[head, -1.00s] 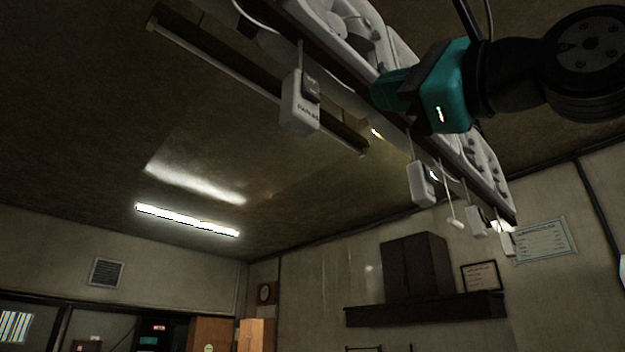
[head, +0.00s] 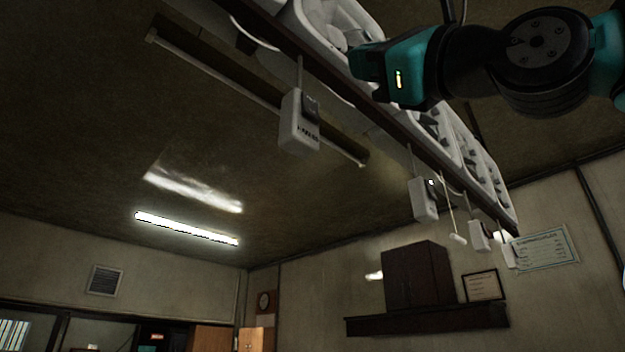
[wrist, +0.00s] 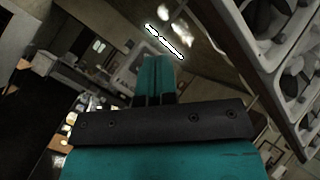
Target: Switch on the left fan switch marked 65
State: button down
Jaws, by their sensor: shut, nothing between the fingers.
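Several white switch boxes hang on cords below the fan rail in the head view. The nearest and leftmost box (head: 298,125) has a dark rocker on its upper right; its marking is too blurred to read. Another box (head: 424,200) hangs farther right, with smaller ones (head: 480,237) beyond. I cannot tell which is marked 65, nor the rocker positions. My gripper (head: 362,62) is teal, above and right of the nearest box and apart from it in the picture. In the wrist view its fingers (wrist: 155,80) are together and empty. A pale box-like shape behind them is unclear.
A dark rail (head: 300,50) carrying a row of white fans (head: 335,22) runs overhead, close to my arm. A thin pull cord with a white end (head: 457,239) hangs between boxes. A ceiling lamp (head: 187,228) and wall cupboard (head: 418,274) are farther back. Open air lies left of the nearest box.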

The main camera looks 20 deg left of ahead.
aim_at(305, 96)
jog(key=shift+w+a+f+p, duration=0.1)
jog(key=shift+w+a, duration=0.25)
jog(key=shift+a, duration=0.55)
jog(key=shift+w+a+f+p, duration=0.15)
jog(key=shift+w+a, duration=0.25)
jog(key=shift+a, duration=0.5)
jog(key=shift+w+a+f+p, duration=0.1)
jog(key=shift+w+a, duration=0.25)
jog(key=shift+a, duration=0.55)
jog(key=shift+a, duration=0.1)
jog(key=shift+w+a, duration=0.15)
jog(key=shift+a, duration=0.15)
jog(key=shift+w+a+f, duration=0.1)
jog(key=shift+w+a, duration=0.05)
jog(key=shift+a, duration=0.15)
dwell(0.4)
jog(key=shift+d, duration=0.15)
jog(key=shift+s+d+b, duration=0.3)
jog(key=shift+d+b, duration=0.05)
jog(key=shift+d, duration=0.2)
jog(key=shift+d, duration=0.1)
jog(key=d, duration=0.1)
jog(key=s+d+b, duration=0.1)
jog(key=d, duration=0.1)
jog(key=s+d, duration=0.1)
jog(key=shift+d+r+b, duration=0.2)
jog(key=shift+r+b, duration=0.1)
jog(key=shift+r, duration=0.1)
